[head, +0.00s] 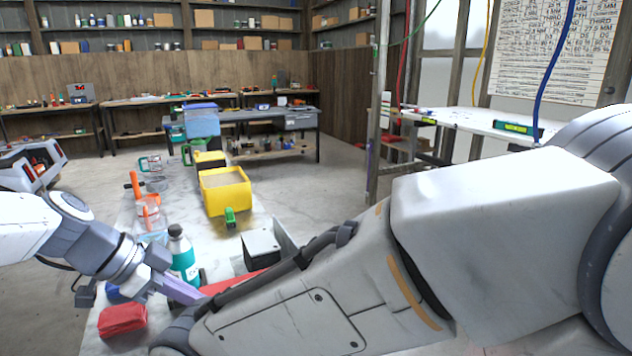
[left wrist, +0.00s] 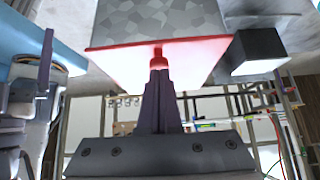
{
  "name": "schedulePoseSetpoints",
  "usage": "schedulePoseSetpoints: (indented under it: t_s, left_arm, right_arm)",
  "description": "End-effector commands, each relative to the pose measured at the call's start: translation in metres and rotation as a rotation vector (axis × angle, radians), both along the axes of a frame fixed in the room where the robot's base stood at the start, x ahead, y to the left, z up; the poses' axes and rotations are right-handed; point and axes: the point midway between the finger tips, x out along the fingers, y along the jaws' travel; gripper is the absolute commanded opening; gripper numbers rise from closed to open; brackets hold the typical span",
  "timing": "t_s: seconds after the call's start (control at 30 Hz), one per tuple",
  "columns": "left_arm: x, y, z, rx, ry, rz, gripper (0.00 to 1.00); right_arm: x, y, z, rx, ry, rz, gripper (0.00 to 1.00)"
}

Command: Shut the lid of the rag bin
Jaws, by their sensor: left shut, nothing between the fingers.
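My left gripper (head: 188,293) reaches in from the left over the bench, beside a red-edged thing (head: 232,284) that is probably the rag bin. My right arm hides most of it in the head view. In the left wrist view my left fingers (left wrist: 159,78) are shut and empty. Their tips are at a small red tab on a red panel (left wrist: 115,62), probably the bin's lid; I cannot tell if they touch. A grey patterned surface (left wrist: 160,25) lies beyond the red edge. The lid's angle is unclear. My right gripper is out of view.
A teal-labelled bottle (head: 184,258) stands close behind my left gripper. A red bundle (head: 122,320) lies in front. A grey box (head: 261,248), yellow bin (head: 225,190) and orange clamp (head: 135,186) stand farther along the bench (head: 160,225).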

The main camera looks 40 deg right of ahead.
Motion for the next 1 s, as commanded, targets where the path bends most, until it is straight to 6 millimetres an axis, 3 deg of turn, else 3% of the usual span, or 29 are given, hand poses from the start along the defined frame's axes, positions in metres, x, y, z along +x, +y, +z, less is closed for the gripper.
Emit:
schedulePoseSetpoints:
  t_s: [0.03, 0.27, 0.37, 0.53, 0.8, 1.0]
  left_arm:
    - [-0.001, 0.002, -0.007, 0.012, 0.008, -0.001, 0.0]
    - [-0.001, 0.003, -0.005, 0.015, 0.009, 0.0, 0.0]
    - [-0.001, 0.002, 0.007, 0.012, 0.008, -0.001, 0.0]
    - [-0.001, -0.003, 0.047, 0.004, -0.001, -0.006, 0.0]
    - [0.007, 0.043, 0.085, 0.0, -0.004, -0.001, 0.0]
    - [0.009, 0.062, 0.105, 0.001, -0.001, -0.004, 0.0]
  right_arm:
    - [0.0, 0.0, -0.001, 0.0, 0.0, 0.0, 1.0]
    - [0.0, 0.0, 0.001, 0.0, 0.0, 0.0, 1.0]
    - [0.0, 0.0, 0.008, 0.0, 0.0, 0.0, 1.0]
    - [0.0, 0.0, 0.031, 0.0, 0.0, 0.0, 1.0]
    - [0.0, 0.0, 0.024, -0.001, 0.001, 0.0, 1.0]
    - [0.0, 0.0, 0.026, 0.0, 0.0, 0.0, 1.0]
